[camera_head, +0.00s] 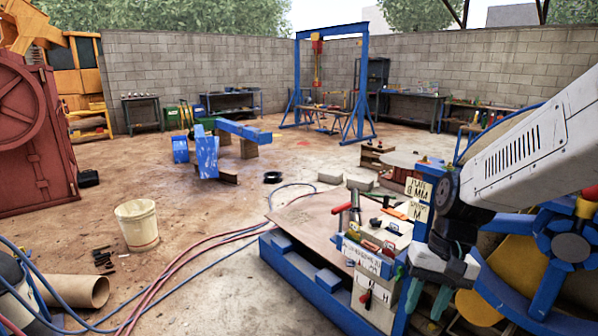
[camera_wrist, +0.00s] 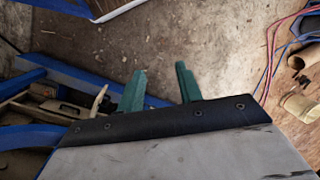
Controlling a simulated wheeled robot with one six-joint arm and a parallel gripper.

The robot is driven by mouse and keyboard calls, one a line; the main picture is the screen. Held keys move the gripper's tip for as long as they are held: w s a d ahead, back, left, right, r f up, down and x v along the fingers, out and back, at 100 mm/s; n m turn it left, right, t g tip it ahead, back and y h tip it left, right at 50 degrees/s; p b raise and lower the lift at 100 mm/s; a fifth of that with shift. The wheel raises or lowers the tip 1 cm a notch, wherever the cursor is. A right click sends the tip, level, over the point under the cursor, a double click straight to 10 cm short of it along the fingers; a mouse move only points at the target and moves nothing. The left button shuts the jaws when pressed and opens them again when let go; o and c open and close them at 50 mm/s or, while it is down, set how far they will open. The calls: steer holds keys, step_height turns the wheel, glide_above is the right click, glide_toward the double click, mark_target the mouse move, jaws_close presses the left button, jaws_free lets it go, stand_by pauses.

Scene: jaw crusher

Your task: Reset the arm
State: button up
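My gripper (camera_head: 426,296) hangs low at the right of the head view, at the end of my white and dark arm, with its fingers pointing down. It is beside the right side of the blue-framed workbench. In the wrist view my gripper (camera_wrist: 160,72) shows two green fingers standing apart. Only bare concrete floor shows between them, and nothing is held. The lower fingertips are hard to make out against the clutter in the head view.
The workbench (camera_head: 312,222) carries tools and labelled boxes (camera_head: 372,262). A blue and yellow wheeled machine (camera_head: 570,247) stands close at right. The middle floor is fairly open.

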steer(key=s+d+r+n+t+h, duration=0.1)
steer(key=s+r, duration=0.4)
steer(key=s, duration=0.3)
steer(key=s+d+r+t+h, duration=0.1)
steer(key=s+d+r+t, duration=0.1)
steer(key=s+r, duration=0.3)
steer(key=s, duration=0.3)
steer(key=shift+s+d+n, duration=0.2)
steer(key=shift+s+n, duration=0.1)
steer(key=shift+n, duration=0.1)
steer(key=shift+a, duration=0.1)
